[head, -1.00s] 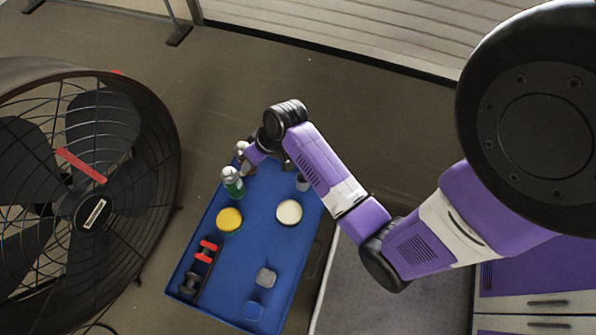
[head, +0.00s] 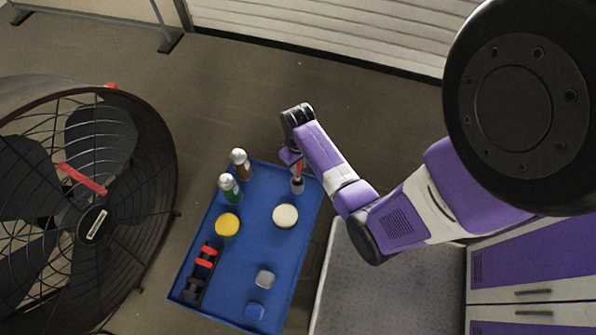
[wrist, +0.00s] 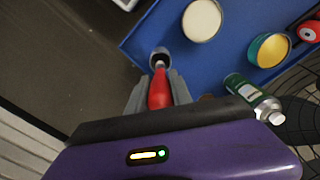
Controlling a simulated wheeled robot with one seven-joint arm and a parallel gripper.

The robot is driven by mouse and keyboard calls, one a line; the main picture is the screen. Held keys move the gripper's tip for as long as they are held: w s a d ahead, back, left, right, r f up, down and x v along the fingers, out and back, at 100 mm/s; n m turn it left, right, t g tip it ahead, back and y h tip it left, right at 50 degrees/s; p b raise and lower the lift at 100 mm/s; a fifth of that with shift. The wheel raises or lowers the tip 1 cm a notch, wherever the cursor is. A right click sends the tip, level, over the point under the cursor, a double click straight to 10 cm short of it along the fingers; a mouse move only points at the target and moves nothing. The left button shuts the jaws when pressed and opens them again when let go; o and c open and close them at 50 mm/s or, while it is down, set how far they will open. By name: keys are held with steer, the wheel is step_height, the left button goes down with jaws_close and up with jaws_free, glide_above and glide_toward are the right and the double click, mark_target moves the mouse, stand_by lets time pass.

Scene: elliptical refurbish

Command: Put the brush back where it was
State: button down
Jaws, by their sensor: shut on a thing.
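My gripper (wrist: 159,86) is shut on the red handle of the brush (wrist: 160,92) in the wrist view. The brush points down toward a small grey cup (wrist: 158,51) with a dark opening. Its lower end overlaps the cup's mouth; I cannot tell how deep it is inside. In the head view the red brush (head: 299,168) is above the cup (head: 297,188), near the far right corner of the blue tray top (head: 246,260). The bristles are hidden.
A green bottle (head: 229,189) and a brown bottle (head: 240,165) stand at the tray's left side. A yellow-lidded tin (head: 228,225) and a cream-lidded tin (head: 285,216) stand mid-tray. Red and black tools (head: 204,262) lie near the front left. A large fan (head: 95,195) stands left.

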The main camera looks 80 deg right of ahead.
mark_target(298, 177)
step_height(298, 177, down, 9)
steer(key=shift+r+b, duration=0.2)
steer(key=shift+b, duration=0.7)
steer(key=c, duration=1.1)
jaws_free()
steer(key=shift+c, duration=0.2)
steer(key=shift+r, duration=0.1)
